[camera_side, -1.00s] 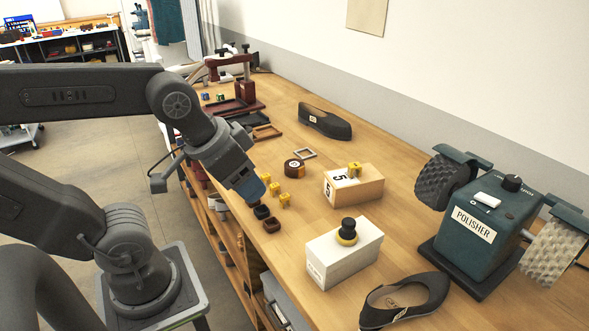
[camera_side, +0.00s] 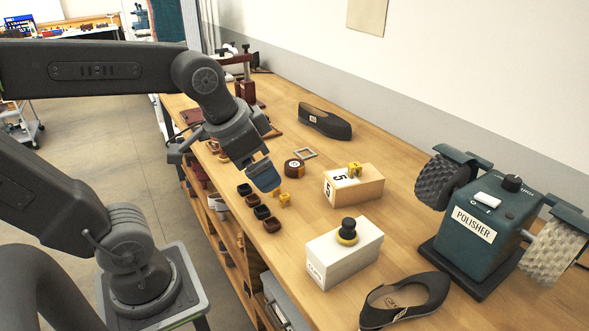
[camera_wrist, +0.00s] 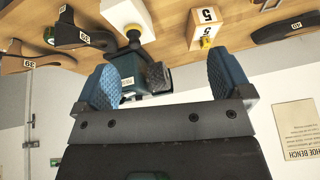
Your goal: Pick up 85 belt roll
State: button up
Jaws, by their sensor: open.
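A round dark-brown roll (camera_side: 293,168) with a pale label lies flat on the bench, left of the wooden block marked 5. It looks like the belt roll, but I cannot read its number. My gripper (camera_side: 266,182) hangs tilted above the bench, just left of and nearer than the roll, apart from it. In the wrist view, its two blue fingers (camera_wrist: 162,82) are spread with nothing held between them. I do not make out the roll in the wrist view.
The wooden block (camera_side: 354,189) carries a yellow cube. A white box (camera_side: 345,262), a pale frame (camera_side: 305,153), shoes (camera_side: 325,121) and a polisher (camera_side: 478,225) stand around.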

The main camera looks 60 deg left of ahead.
jog(key=w+a+r+m+g, duration=0.2)
jog(key=w+a+m, duration=0.35)
jog(key=w, duration=0.45)
jog(key=m+g, duration=0.3)
jog(key=m, duration=0.8)
send_over(294, 163)
jog(key=d, duration=0.1)
notch_tip(294, 163, down, 14)
notch_tip(294, 163, down, 8)
jog(key=shift+d+r, duration=0.1)
jog(key=shift+a+f, duration=0.25)
jog(key=shift+f, duration=1.1)
jog(key=shift+a+f, duration=0.25)
jog(key=shift+f, duration=1.05)
jog(key=shift+c, duration=0.5)
jog(key=c, duration=0.9)
